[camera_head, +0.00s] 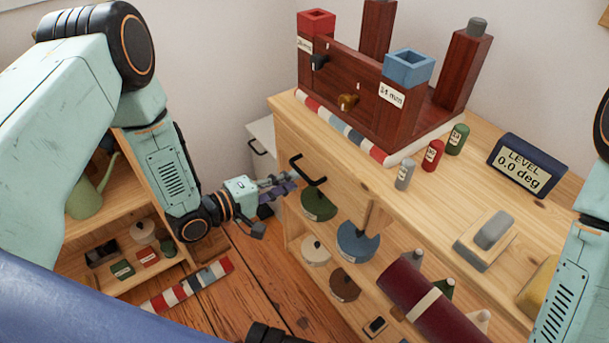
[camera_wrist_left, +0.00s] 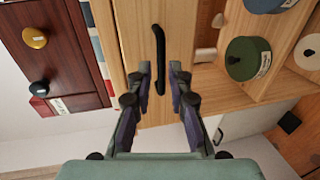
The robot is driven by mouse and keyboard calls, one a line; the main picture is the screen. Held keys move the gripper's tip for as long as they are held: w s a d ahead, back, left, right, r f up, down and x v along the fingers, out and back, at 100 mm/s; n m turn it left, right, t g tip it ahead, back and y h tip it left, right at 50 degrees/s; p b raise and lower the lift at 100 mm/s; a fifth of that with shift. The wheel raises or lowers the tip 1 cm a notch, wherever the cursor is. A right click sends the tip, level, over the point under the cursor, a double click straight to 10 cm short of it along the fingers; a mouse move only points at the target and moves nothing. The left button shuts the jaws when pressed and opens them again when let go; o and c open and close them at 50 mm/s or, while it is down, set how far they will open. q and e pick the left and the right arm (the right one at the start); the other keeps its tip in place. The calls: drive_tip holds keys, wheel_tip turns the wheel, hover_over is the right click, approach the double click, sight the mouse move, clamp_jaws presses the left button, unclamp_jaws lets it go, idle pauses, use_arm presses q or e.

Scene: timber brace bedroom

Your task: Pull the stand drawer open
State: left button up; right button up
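The pale wooden stand (camera_head: 440,197) fills the right of the head view. Its drawer front (camera_head: 335,190) carries a black bar handle (camera_head: 309,172); no gap shows around the drawer. In the left wrist view the handle (camera_wrist_left: 158,50) runs lengthwise up the picture. My left gripper (camera_head: 290,184) is at the handle's left side in the head view. In the wrist view its fingers (camera_wrist_left: 160,75) are apart, with the handle's lower part in line between them. I cannot tell whether they touch it.
A dark red timber frame (camera_head: 345,75) stands on the stand's top, beside small cylinders and a level display (camera_head: 527,163). A white unit with a black handle (camera_head: 257,148) stands behind. Floor shows between the stand and the left shelf.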

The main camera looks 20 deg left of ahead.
sight(305, 174)
use_arm(q)
drive_tip(key=b+x, duration=0.1)
drive_tip(key=x, duration=0.4)
drive_tip(key=shift+d+f, duration=0.1)
drive_tip(key=shift+w, duration=0.25)
drive_tip(key=shift+d, duration=0.1)
drive_tip(key=shift+c, duration=0.3)
clamp_jaws()
